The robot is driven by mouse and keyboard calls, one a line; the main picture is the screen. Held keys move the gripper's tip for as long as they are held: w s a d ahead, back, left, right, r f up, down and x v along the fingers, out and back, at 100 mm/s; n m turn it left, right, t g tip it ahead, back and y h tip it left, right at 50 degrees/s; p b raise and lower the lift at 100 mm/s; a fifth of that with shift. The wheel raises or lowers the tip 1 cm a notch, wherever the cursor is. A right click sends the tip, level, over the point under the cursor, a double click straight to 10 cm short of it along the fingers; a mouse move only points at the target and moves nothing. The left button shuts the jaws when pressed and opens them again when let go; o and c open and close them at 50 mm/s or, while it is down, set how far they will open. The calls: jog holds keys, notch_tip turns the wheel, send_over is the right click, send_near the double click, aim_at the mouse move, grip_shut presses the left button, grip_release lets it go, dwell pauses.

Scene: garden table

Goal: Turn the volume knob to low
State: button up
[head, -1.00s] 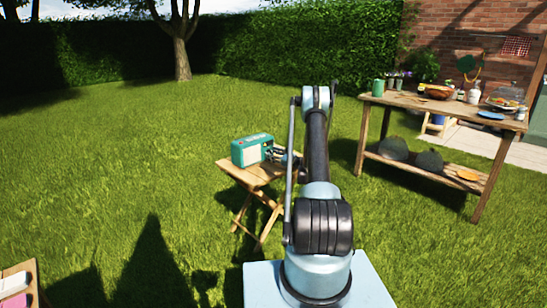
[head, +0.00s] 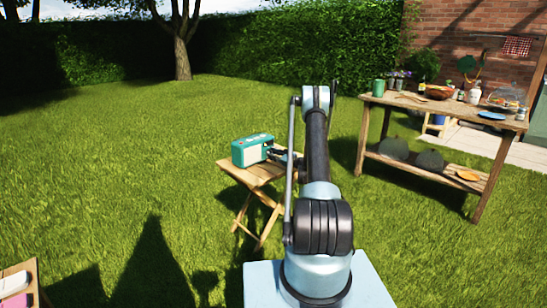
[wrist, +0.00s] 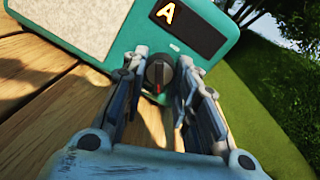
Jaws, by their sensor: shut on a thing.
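A teal radio (head: 252,150) with a pale speaker front stands on a small wooden folding table (head: 245,175). In the wrist view the radio (wrist: 125,38) shows a dark display with a yellow letter A. In the head view my gripper (head: 278,155) is at the radio's right side, small and partly hidden by my arm.
A wooden potting bench (head: 440,104) with pots, a bowl and plates stands at the right. Another table edge (head: 35,280) shows at the lower left. Open grass lies around the folding table.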

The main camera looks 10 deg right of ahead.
jog(key=n, duration=0.5)
jog(key=shift+h, duration=0.3)
jog(key=n, duration=0.5)
dwell(0.4)
jog(key=o, duration=1.1)
jog(key=shift+s, duration=0.1)
jog(key=v, duration=1.2)
jog(key=shift+r, duration=0.15)
